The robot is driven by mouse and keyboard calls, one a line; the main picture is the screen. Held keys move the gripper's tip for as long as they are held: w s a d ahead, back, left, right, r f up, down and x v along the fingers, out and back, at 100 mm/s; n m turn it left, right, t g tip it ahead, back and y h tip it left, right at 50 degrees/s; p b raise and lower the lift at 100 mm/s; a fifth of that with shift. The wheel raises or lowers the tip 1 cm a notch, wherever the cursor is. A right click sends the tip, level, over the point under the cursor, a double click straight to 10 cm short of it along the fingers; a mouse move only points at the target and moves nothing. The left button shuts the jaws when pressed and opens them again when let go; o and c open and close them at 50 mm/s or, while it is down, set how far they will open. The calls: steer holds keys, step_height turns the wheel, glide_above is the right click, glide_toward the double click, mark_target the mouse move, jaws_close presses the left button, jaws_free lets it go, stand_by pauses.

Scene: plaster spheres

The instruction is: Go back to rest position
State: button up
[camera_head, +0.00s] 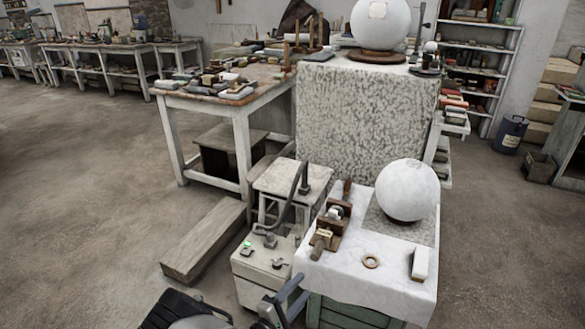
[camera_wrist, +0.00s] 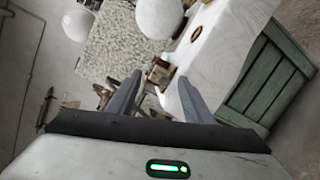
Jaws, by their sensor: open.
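My gripper (camera_wrist: 159,98) is open, its two grey fingers spread with nothing held between them. In the head view my gripper (camera_head: 282,299) is low in the picture, at the left front of a white cloth-covered stand (camera_head: 340,262). On the stand are a white plaster sphere (camera_head: 407,188), a wooden tool (camera_head: 331,222), a tan ring (camera_head: 371,262) and a white block (camera_head: 420,263). In the wrist view the sphere (camera_wrist: 158,16), the wooden tool (camera_wrist: 160,74) and the ring (camera_wrist: 196,34) lie beyond the fingertips.
A control box (camera_head: 262,264) with a green light and a small stool (camera_head: 292,180) stand left of the cloth-covered stand. A speckled block (camera_head: 366,110) bears a larger sphere (camera_head: 381,22) behind. A wooden beam (camera_head: 205,240) lies on the floor. The left floor is mostly clear.

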steer(key=s+d+r+m+g+y, duration=0.1)
steer(key=s+d+r+m+g, duration=0.25)
steer(key=r, duration=0.55)
steer(key=s+d+r+m+g, duration=0.2)
steer(key=d+r+m+g, duration=0.3)
steer(key=r, duration=0.3)
steer(key=s+d+r+m+g+y, duration=0.15)
steer(key=d+r+m+g, duration=0.3)
steer(key=r, duration=0.45)
steer(key=s+r+m+t+y, duration=0.3)
steer(key=s+r+y, duration=0.5)
steer(key=s+r, duration=0.9)
step_height(320, 180, up, 15)
steer(key=a+t+p, duration=0.1)
steer(key=p, duration=1.4)
steer(key=shift+s+n, duration=0.2)
steer(key=shift+n, duration=0.2)
